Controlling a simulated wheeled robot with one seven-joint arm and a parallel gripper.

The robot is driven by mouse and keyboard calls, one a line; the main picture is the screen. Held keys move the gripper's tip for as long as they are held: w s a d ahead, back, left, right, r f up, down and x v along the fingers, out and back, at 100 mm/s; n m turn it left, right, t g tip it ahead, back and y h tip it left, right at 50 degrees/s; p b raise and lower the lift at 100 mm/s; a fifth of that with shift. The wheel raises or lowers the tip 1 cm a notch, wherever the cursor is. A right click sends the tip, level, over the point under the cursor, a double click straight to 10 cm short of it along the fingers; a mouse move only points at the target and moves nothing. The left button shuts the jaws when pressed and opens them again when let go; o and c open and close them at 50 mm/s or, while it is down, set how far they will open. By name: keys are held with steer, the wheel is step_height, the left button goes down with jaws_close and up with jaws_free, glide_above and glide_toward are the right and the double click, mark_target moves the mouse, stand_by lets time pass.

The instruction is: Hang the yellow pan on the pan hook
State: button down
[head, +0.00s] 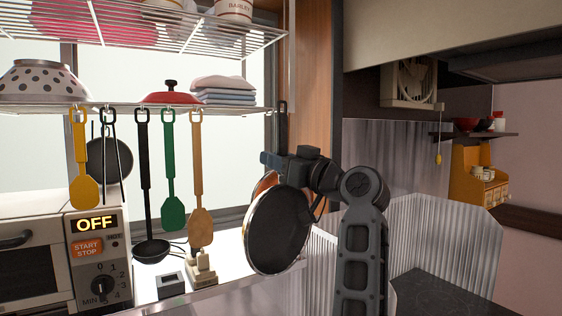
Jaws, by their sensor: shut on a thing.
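My gripper (284,163) is shut on the yellow pan, across its dark handle (282,132). The pan hangs below it with its dark round inside (276,232) facing me and a strip of orange-yellow outer side (266,184) showing. The handle rises above my fingers to the right end of the lower shelf. Its top overlaps a black hook (282,106) there. I cannot tell whether the handle's end is on the hook or only in front of it. My gripper hides part of the handle.
A wire shelf (140,104) carries a colander, a red lid and folded cloths. Yellow, black, green and wooden utensils hang from it, with another dark pan (108,160). The wooden spatula (200,225) is just left of the held pan. A corrugated metal panel (440,235) stands at right.

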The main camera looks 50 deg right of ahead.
steer(key=shift+w+d+f+b, duration=0.2)
steer(key=shift+w+d+b, duration=0.1)
steer(key=shift+w, duration=0.6)
steer(key=shift+w+d+f+b, duration=0.2)
steer(key=shift+w+f+b, duration=0.05)
steer(key=shift+w, duration=0.6)
steer(key=shift+w+d+f+b, duration=0.2)
steer(key=shift+w+d+b, duration=0.1)
steer(key=shift+w, duration=0.6)
steer(key=c, duration=1.1)
jaws_free()
steer(key=o, duration=0.4)
steer(key=shift+f, duration=0.1)
steer(key=shift+f, duration=0.1)
steer(key=s+b, duration=0.1)
steer(key=s, duration=0.2)
steer(key=s+f+b, duration=0.1)
steer(key=s, duration=0.2)
steer(key=shift+s+f, duration=0.1)
steer(key=shift+s+a, duration=0.1)
steer(key=shift+s, duration=0.55)
